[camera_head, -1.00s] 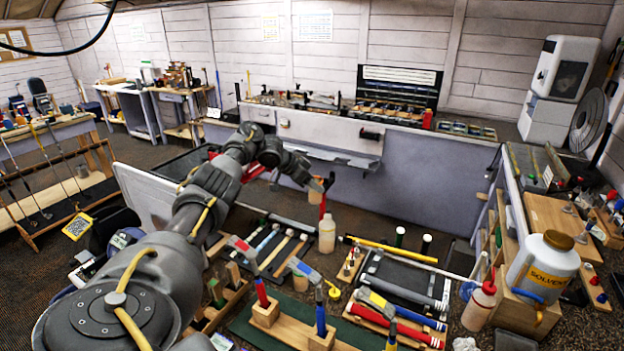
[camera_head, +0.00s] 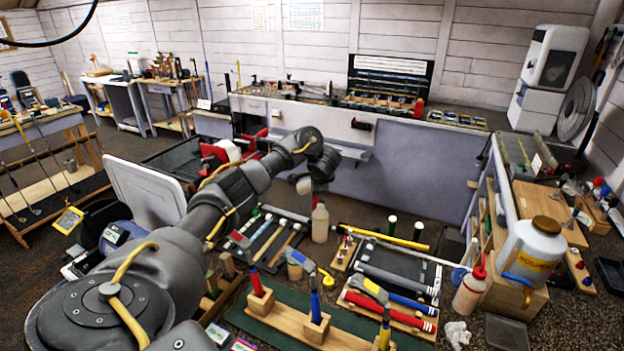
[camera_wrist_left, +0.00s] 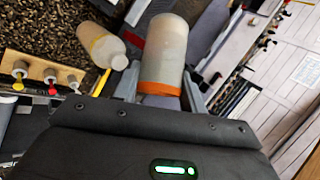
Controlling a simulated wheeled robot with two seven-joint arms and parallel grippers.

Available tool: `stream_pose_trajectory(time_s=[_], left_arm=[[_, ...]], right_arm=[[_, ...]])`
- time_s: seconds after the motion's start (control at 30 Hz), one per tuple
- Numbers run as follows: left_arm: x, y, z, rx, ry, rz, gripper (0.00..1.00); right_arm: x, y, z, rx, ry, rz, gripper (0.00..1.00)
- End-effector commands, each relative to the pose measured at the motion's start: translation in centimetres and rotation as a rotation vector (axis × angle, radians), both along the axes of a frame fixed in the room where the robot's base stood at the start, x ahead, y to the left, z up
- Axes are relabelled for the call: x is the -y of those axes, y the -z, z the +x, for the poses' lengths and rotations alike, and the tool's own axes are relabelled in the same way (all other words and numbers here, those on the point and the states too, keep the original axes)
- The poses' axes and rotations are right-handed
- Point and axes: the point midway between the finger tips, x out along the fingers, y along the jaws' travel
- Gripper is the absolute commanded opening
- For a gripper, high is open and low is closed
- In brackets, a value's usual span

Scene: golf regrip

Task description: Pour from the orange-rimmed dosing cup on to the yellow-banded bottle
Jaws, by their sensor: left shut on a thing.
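My left gripper (camera_wrist_left: 162,95) is shut on the orange-rimmed dosing cup (camera_wrist_left: 166,45), a translucent cup whose orange rim faces the palm in the left wrist view. The yellow-banded bottle (camera_wrist_left: 98,45) stands beside the cup there, to its left and apart in the picture. In the head view the bottle (camera_head: 320,226) stands upright on the bench, just below my left gripper (camera_head: 312,188). The cup is mostly hidden by the wrist there; I cannot tell its contents. My right gripper is not in view.
A wooden block with coloured pegs (camera_head: 343,253) stands near the bottle. A rack of hammers (camera_head: 290,322) is in front.

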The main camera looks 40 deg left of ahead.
Motion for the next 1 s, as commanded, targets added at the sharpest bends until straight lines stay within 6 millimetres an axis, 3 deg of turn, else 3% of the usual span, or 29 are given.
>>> stream_pose_trajectory(time_s=[0.17,1.0], left_arm=[[0.4,1.2,0.2,-0.047,0.001,0.152,0.2],[0.4,1.1,0.1,-0.081,0.0,0.253,0.2]], right_arm=[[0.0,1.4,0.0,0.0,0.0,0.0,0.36],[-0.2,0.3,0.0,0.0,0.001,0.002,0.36]])
